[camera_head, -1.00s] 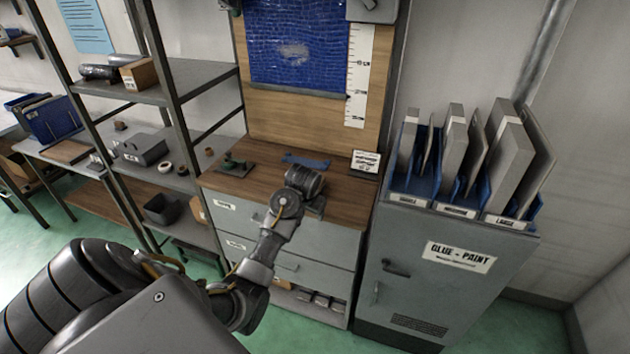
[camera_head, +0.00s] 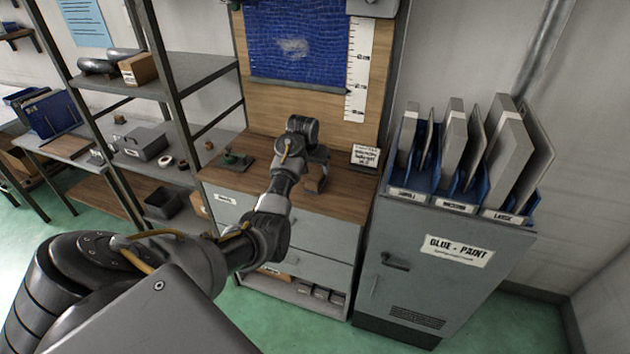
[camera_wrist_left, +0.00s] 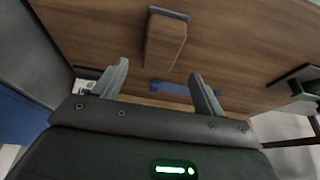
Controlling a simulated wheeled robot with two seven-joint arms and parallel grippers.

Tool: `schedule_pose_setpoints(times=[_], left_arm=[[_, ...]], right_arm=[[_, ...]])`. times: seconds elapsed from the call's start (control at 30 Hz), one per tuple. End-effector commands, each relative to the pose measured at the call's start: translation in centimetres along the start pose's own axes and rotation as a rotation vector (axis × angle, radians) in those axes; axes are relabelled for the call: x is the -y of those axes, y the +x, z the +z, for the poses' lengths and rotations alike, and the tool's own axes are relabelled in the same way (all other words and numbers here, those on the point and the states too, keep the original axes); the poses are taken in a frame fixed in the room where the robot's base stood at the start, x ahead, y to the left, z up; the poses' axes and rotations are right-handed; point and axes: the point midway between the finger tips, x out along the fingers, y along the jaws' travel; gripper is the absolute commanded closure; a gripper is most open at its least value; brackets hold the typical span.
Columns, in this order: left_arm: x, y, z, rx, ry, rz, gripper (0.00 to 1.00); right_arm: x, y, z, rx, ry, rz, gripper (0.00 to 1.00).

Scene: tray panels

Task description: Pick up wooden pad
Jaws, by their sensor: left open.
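The wooden pad (camera_wrist_left: 165,42) is a small brown block with a dark grey end, on the wooden bench top. It lies beyond my left fingertips in the left wrist view, lined up roughly with the gap between them. In the head view the pad (camera_head: 315,184) shows just below my left gripper (camera_head: 318,163), partly hidden by it. My left gripper (camera_wrist_left: 160,78) is open, with nothing between its fingers; it is apart from the pad in the wrist view. My right gripper is in neither view.
A blue strip (camera_wrist_left: 184,89) lies on the bench beyond the fingers. The glue-paint cabinet (camera_head: 425,280) adjoins on the right, metal shelving (camera_head: 195,75) on the left.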

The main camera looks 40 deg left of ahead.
Motion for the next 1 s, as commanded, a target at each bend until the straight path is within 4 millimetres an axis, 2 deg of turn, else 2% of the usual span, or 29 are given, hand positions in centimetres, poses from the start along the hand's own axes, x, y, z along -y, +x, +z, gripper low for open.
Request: schedule_pose_setpoints(times=[0.1,0.37,0.5,0.7,1.0], left_arm=[[0.0,1.0,0.1,0.001,0.000,-0.001,0.29],[0.0,1.9,0.2,0.003,0.000,-0.001,0.29],[0.0,3.9,0.7,0.005,0.000,-0.001,0.29],[0.0,6.1,0.8,0.001,0.000,0.000,0.29],[0.0,6.5,0.8,-0.001,0.000,0.000,0.30]], right_arm=[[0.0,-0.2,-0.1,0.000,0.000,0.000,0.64],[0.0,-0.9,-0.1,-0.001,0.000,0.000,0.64],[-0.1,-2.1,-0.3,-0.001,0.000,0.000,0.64],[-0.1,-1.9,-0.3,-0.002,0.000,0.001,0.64],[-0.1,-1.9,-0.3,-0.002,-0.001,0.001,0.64]])
